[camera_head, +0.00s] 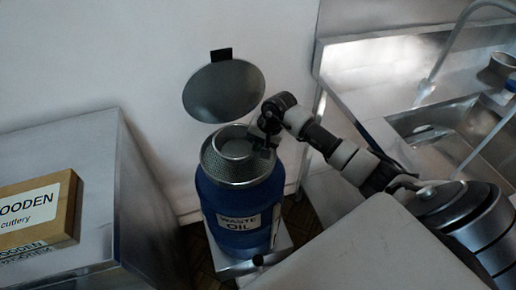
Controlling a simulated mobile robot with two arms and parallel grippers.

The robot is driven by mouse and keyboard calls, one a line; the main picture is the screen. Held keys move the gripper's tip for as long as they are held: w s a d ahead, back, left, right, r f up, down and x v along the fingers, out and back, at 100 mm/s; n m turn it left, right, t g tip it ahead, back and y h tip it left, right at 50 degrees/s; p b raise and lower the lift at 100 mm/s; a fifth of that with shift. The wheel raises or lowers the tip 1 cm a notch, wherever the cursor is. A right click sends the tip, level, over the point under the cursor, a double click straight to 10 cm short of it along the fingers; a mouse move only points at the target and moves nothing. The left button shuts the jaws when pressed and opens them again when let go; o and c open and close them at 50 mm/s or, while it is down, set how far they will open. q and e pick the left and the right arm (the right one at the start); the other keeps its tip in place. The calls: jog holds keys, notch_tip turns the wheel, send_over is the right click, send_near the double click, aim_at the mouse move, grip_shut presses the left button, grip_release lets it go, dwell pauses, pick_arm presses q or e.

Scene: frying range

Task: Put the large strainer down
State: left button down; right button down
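My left gripper is out of view.
A round grey disc (224,92) with a black tab is upright behind the drum, near the wall. A steel counter (75,165) with a wooden cutlery box (62,232) stands on the left. A steel sink (440,140) with a tap is at the right.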

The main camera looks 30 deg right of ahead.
jog(key=shift+f, duration=1.35)
jog(key=shift+f, duration=0.15)
jog(key=c, duration=1.3)
grip_release()
jog(key=shift+c, duration=0.2)
jog(key=v, duration=1.2)
jog(key=shift+r+b, duration=0.25)
jog(key=shift+b, duration=0.1)
